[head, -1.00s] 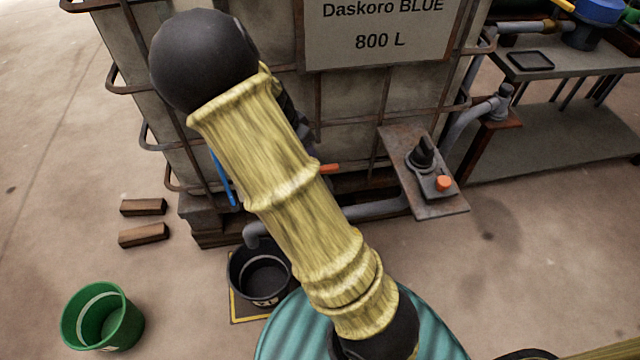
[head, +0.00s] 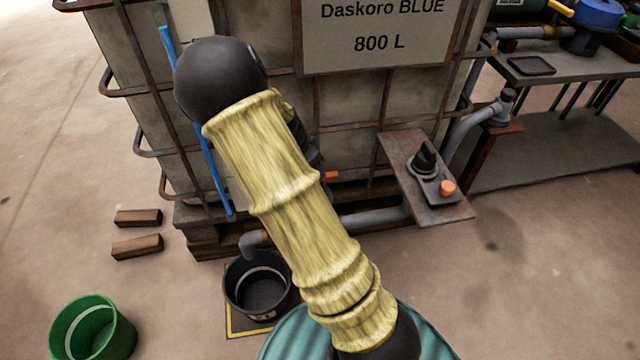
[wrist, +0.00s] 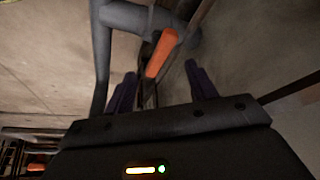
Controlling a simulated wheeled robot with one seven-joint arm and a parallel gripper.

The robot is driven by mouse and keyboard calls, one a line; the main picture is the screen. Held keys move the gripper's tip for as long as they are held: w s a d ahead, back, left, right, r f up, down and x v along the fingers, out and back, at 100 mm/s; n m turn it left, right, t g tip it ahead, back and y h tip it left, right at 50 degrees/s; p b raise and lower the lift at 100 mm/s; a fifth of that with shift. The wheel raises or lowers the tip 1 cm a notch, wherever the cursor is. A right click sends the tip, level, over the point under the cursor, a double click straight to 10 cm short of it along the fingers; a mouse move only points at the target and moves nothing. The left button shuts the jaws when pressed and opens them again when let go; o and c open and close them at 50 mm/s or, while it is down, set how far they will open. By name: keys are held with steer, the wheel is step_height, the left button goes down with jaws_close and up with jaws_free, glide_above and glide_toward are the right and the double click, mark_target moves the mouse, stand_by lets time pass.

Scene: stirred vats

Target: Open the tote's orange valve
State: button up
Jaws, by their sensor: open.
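The tote (head: 240,25) is a large pale tank in a rusty cage, with a "Daskoro BLUE 800 L" sign. Its orange valve handle shows as a small orange bit (head: 331,175) beside my arm in the head view; my arm hides the rest. In the wrist view the orange handle (wrist: 161,52) lies just beyond and between the fingertips, next to a grey pipe. My gripper (wrist: 159,84) is open, its two dark purple fingers apart, with nothing visibly held. My arm hides the gripper in the head view.
A black bucket (head: 238,300) stands on a yellow-edged mat under the grey pipe's outlet. A green bucket (head: 122,330) and two wooden blocks (head: 138,217) lie left. A plate with a black knob and orange button (head: 447,188) is right of the valve.

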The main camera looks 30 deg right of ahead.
steer(key=b+x, duration=0.3)
steer(key=x, duration=0.7)
steer(key=shift+b, duration=0.4)
steer(key=shift+r, duration=0.1)
jaws_close()
